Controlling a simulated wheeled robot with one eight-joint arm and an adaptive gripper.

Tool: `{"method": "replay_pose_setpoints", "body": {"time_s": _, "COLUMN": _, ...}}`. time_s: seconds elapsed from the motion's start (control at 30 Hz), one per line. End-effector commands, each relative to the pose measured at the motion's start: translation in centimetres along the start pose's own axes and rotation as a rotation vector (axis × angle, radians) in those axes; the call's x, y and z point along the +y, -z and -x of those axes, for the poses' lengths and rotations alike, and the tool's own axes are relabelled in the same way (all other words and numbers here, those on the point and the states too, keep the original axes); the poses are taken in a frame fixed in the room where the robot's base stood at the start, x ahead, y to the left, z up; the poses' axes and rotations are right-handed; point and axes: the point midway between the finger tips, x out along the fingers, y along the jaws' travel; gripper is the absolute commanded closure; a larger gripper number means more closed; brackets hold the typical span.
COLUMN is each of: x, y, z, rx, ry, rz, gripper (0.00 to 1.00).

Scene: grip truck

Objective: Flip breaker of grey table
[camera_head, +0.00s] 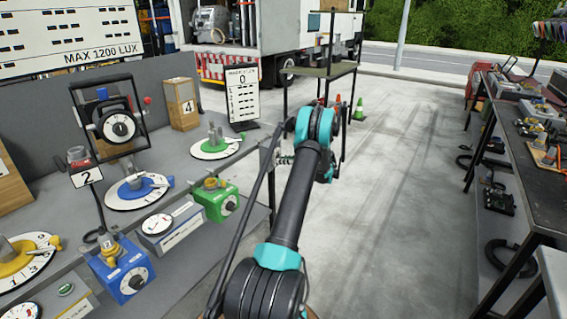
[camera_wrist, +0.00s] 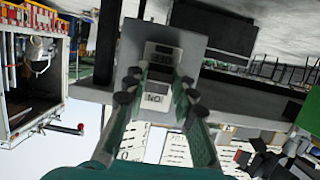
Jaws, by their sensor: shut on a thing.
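The grey table (camera_head: 236,168) is on the left in the head view, with my arm reaching along its right end. In the wrist view, a grey box with small white panels, which looks like the breaker (camera_wrist: 163,54), is fixed at the table's edge. My gripper (camera_wrist: 157,84) has its teal fingers on either side of the breaker's lower white part, shut on it. The contact itself and the switch position are not clear. In the head view my gripper is mostly hidden behind my wrist.
Dials, a green box (camera_head: 216,201) and a blue box (camera_head: 122,270) stand on the grey table. A dark workbench (camera_head: 545,165) is at the right. The concrete floor between the tables is clear.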

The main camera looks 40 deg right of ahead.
Motion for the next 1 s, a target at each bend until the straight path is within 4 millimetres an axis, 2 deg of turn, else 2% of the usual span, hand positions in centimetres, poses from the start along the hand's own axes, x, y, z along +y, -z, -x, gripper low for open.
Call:
{"method": "replay_pose_setpoints", "body": {"time_s": 0.5, "x": -0.1, "y": 2.3, "z": 0.2, "rx": -0.465, "ry": 0.001, "rz": 0.001, "gripper": 1.0}}
{"method": "replay_pose_setpoints", "body": {"time_s": 0.7, "x": 0.0, "y": 2.8, "z": 0.1, "rx": -0.591, "ry": 0.0, "rz": 0.002, "gripper": 1.0}}
{"method": "replay_pose_setpoints", "body": {"time_s": 1.0, "x": 0.0, "y": 3.1, "z": 0.0, "rx": -0.691, "ry": -0.001, "rz": 0.0, "gripper": 1.0}}
